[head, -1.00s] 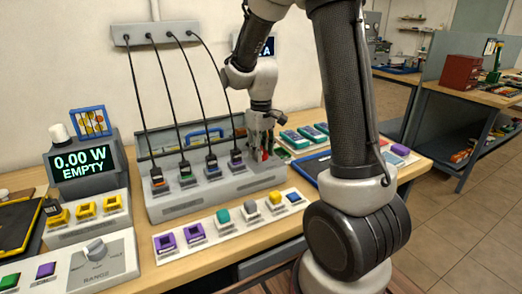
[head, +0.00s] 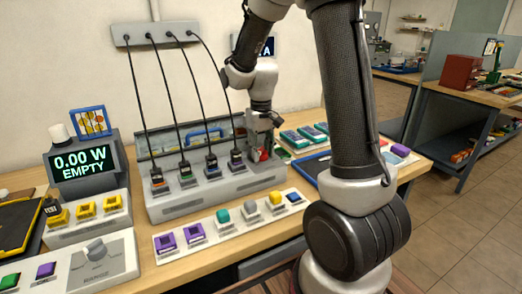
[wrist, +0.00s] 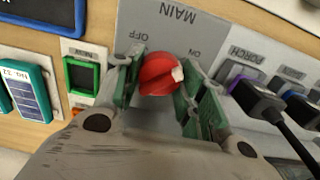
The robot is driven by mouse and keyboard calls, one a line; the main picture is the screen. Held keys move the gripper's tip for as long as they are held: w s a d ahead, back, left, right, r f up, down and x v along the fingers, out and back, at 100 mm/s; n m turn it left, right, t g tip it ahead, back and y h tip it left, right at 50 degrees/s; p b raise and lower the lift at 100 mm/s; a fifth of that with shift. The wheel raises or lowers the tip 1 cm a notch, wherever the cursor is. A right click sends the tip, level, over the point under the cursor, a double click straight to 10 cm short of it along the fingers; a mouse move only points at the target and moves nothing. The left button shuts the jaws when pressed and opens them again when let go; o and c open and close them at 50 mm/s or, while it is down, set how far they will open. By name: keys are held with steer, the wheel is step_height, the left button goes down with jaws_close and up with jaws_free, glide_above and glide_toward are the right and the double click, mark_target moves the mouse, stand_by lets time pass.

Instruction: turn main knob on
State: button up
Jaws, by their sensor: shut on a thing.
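The red main knob (wrist: 157,76) sits on a grey panel marked MAIN, with OFF and ON labels beside it. Its white mark is on the right side of the knob in the wrist view, the side of the ON label. My gripper (wrist: 163,88) is shut on the knob, with one green-padded finger on each side. In the head view my gripper (head: 262,150) is at the right end of the grey charging station (head: 215,194), and a little of the red knob (head: 264,155) shows beside the fingers. The display (head: 80,163) reads 0.00 W EMPTY.
Black cables run from a wall box (head: 155,33) to several plugs on the station, left of my gripper. A white strip with coloured sockets (head: 215,243) lies in front. A range dial (head: 97,250) is at the left. Teal packs (head: 295,139) lie behind right.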

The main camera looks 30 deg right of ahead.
mark_target(261, 148)
steer(key=o, duration=1.1)
steer(key=shift+c, duration=0.2)
step_height(261, 148, up, 12)
steer(key=s+r+t, duration=0.2)
steer(key=s, duration=0.9)
steer(key=s+d+r+t, duration=0.1)
steer(key=s+t, duration=0.1)
steer(key=s, duration=0.9)
steer(key=shift+s+r, duration=0.3)
steer(key=shift+r, duration=0.05)
